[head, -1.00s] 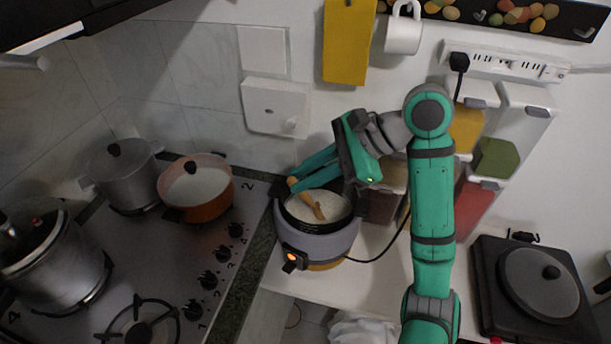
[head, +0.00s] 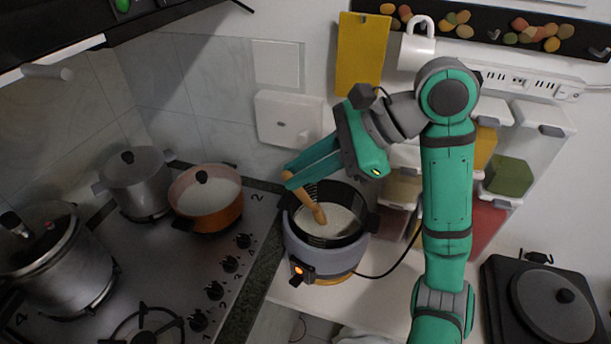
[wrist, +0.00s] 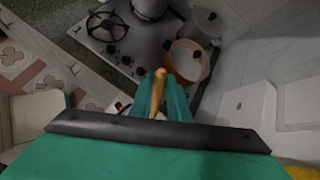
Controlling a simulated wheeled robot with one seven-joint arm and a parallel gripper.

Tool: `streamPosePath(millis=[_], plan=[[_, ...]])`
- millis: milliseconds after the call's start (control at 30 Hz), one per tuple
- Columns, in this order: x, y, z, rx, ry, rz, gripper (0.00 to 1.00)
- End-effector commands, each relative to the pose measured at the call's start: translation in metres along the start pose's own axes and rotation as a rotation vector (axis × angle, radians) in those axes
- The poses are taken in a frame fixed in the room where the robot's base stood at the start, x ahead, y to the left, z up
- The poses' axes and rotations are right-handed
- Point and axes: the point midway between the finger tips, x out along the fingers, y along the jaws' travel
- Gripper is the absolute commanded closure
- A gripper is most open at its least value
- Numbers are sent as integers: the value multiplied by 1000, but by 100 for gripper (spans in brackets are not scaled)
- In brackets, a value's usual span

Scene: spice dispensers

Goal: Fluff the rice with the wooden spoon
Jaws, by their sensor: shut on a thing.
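The rice cooker (head: 318,262) stands open on the white counter, with an orange light lit on its front. White rice (head: 341,218) shows inside its dark inner pot. The wooden spoon (head: 307,202) is tilted, its handle up at the left and its lower end at the rice; I cannot tell how deep it sits. My gripper (head: 289,178) is shut on the spoon's handle above the cooker's left rim. In the wrist view the spoon (wrist: 158,92) shows between my green fingers; the rice is hidden there.
The stove (head: 170,275) is at the left with an orange pot (head: 207,207), a grey pot (head: 140,190) and a pressure cooker (head: 58,265). Spice dispensers (head: 510,176) hang on the wall at the right. A black hot plate (head: 545,300) with a lidded pan stands at the lower right.

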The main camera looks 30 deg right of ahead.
Motion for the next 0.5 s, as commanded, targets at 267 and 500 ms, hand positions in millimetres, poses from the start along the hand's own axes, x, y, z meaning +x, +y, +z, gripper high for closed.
streamPosePath(millis=[267, 500], plan=[[-10, 0, 22, -1, 1, -2, 100], [-17, -1, 40, -1, 1, -1, 100]])
